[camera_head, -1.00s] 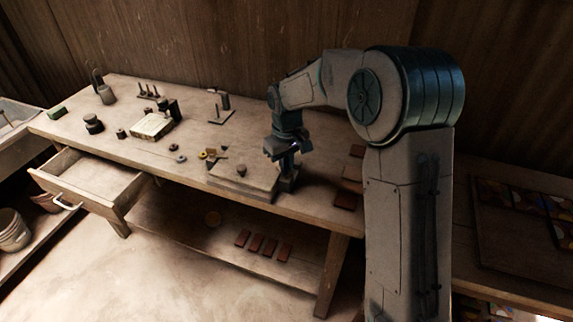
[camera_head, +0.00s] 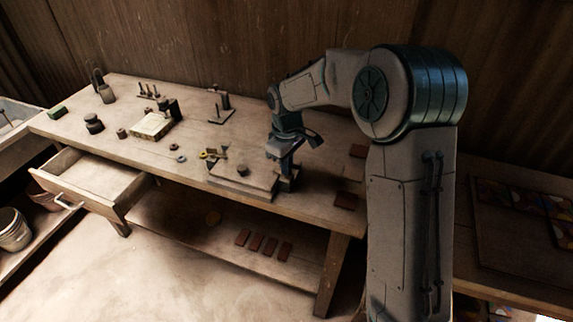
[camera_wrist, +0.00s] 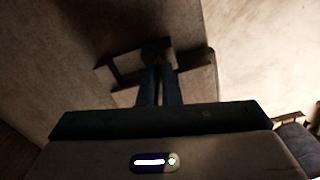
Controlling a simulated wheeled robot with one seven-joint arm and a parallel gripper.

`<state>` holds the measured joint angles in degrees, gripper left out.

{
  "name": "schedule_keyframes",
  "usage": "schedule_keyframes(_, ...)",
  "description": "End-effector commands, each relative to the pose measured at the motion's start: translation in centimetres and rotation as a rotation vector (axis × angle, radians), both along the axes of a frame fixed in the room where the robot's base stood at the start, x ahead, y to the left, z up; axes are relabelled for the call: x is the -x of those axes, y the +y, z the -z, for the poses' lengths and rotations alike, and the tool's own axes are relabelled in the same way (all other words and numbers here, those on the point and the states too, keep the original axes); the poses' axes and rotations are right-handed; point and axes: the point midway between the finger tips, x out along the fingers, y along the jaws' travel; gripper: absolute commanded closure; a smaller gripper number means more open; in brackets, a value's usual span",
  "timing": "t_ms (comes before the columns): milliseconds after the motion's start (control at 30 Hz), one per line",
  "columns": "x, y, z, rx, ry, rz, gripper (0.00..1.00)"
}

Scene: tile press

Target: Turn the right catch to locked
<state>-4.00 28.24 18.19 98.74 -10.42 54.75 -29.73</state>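The press (camera_head: 232,184) is a low, flat wooden block at the front right of the workbench, with a small dark knob (camera_head: 243,171) on top. My gripper (camera_head: 286,172) points down at the press's right end. The right catch (camera_wrist: 156,48) is a small dark shape at my fingertips in the wrist view, mostly hidden and in shadow. My two fingers (camera_wrist: 158,72) are close together with a narrow gap and appear shut on it. The catch's exact angle cannot be read. Dark bars spread to both sides of the fingertips; some may be shadow.
Small rings and a yellow piece (camera_head: 206,154) lie left of the press. A pale block (camera_head: 152,125) and a peg stand (camera_head: 221,113) are farther back. Dark red tiles (camera_head: 346,200) lie to the right. An open drawer (camera_head: 92,180) sticks out at the front left.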

Motion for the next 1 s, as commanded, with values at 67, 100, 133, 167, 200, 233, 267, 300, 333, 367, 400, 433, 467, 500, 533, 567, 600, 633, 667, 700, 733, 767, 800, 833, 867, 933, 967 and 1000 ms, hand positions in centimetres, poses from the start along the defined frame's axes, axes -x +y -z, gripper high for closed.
schedule_keyframes(67,-0.1,0.1,-0.2,-0.003,-0.007,-0.002,1.0)
schedule_keyframes(100,-0.2,0.1,-0.2,-0.003,-0.007,-0.002,1.0)
schedule_keyframes(133,-0.2,0.1,-0.2,-0.003,-0.007,-0.002,1.0)
schedule_keyframes(167,-0.2,0.1,-0.2,-0.003,-0.007,-0.002,0.93)
schedule_keyframes(200,-0.1,0.1,-0.2,-0.003,-0.007,-0.002,0.82)
schedule_keyframes(233,-0.1,0.1,-0.2,-0.003,-0.007,-0.001,0.74)
schedule_keyframes(267,-0.1,0.1,-0.2,-0.002,-0.006,-0.001,0.74)
schedule_keyframes(300,-0.1,0.1,-0.2,-0.002,-0.005,-0.001,0.74)
schedule_keyframes(333,-0.1,0.1,-0.2,-0.002,-0.005,-0.001,0.74)
schedule_keyframes(367,-0.1,0.1,-0.1,-0.002,-0.005,-0.001,0.74)
schedule_keyframes(400,-0.1,0.1,-0.1,-0.001,-0.003,0.0,0.74)
schedule_keyframes(433,-0.1,0.1,-0.1,-0.001,-0.003,0.0,0.74)
schedule_keyframes(467,-0.1,0.1,-0.1,-0.001,-0.003,0.0,0.74)
schedule_keyframes(500,-0.1,0.1,-0.1,-0.001,-0.003,0.0,0.74)
schedule_keyframes(533,-0.1,0.0,-0.2,-0.001,-0.003,0.0,0.74)
schedule_keyframes(567,-0.1,0.0,-0.3,-0.001,-0.003,0.0,0.74)
schedule_keyframes(600,-0.1,0.1,-0.6,-0.002,-0.005,0.001,0.74)
schedule_keyframes(633,-0.1,0.1,-0.8,-0.002,-0.005,0.001,0.74)
schedule_keyframes(667,-0.1,0.1,-1.2,-0.002,-0.006,0.001,0.74)
schedule_keyframes(700,-0.1,0.1,-1.8,-0.002,-0.006,0.002,0.74)
schedule_keyframes(733,-0.2,0.1,-2.3,-0.002,-0.008,0.002,0.74)
schedule_keyframes(767,-0.1,0.0,-2.9,-0.002,-0.008,0.002,0.74)
schedule_keyframes(800,-0.2,0.0,-3.8,-0.002,-0.009,0.001,0.74)
schedule_keyframes(833,-0.2,0.1,-4.5,-0.002,-0.008,0.001,0.74)
schedule_keyframes(867,-0.2,0.1,-5.2,-0.002,-0.009,0.0,0.74)
schedule_keyframes(933,-0.2,0.1,-6.9,-0.002,-0.009,0.0,0.74)
schedule_keyframes(967,-0.1,0.1,-7.6,-0.003,-0.008,0.0,0.74)
schedule_keyframes(1000,-0.1,0.1,-8.5,-0.003,-0.009,0.0,0.74)
